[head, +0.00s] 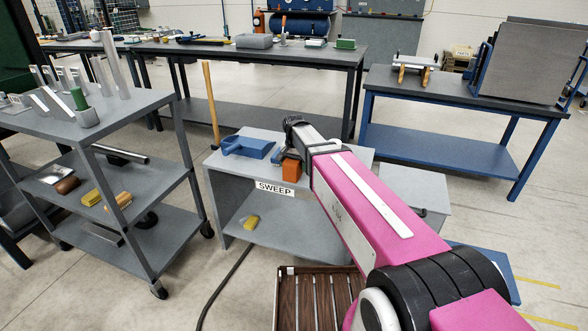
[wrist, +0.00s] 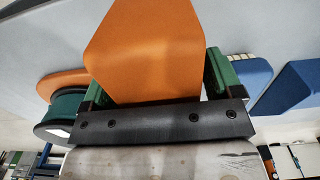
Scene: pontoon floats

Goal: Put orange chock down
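The orange chock (head: 291,171) is at the top of the grey stand marked SWEEP (head: 225,168), near its middle. In the wrist view the chock (wrist: 150,50) is a large orange block with slanted corners, filling the space between the green fingers. My gripper (head: 288,157) is shut on it, with one finger at each side. The chock's lower edge is close to the stand's top; I cannot tell whether it touches. The arm hides part of the stand top on the right.
A blue dustpan (head: 248,147) lies left of the chock, with a blue brush (head: 277,156) close beside it. A yellow block (head: 252,222) lies on the lower shelf. A wooden broom handle (head: 211,103) stands behind left. The stand top's front left is clear.

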